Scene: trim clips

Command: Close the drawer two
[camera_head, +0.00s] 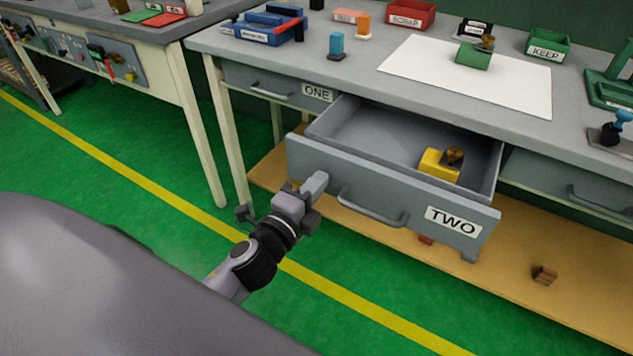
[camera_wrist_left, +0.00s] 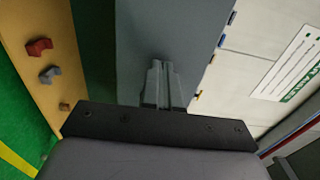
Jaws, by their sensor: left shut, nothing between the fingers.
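Drawer two (camera_head: 395,197) is pulled well out from under the workbench, with its front panel labelled TWO and a bar handle (camera_head: 372,209). A yellow block with a brass-coloured part (camera_head: 440,164) lies inside it. My left gripper (camera_head: 316,184) is shut and empty, with its fingertips at the left part of the drawer front, left of the handle. In the left wrist view its fingers (camera_wrist_left: 162,82) point at a grey surface that looks like the drawer front; I cannot tell whether they touch it. My right gripper is not in view.
Drawer one (camera_head: 270,88) is shut at the left. The workbench top (camera_head: 360,75) holds a white sheet, several small parts and bins marked SCRAP (camera_head: 410,16) and KEEP (camera_head: 547,47). A wooden lower shelf (camera_head: 510,280) lies beneath the drawer. Green floor is open in front.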

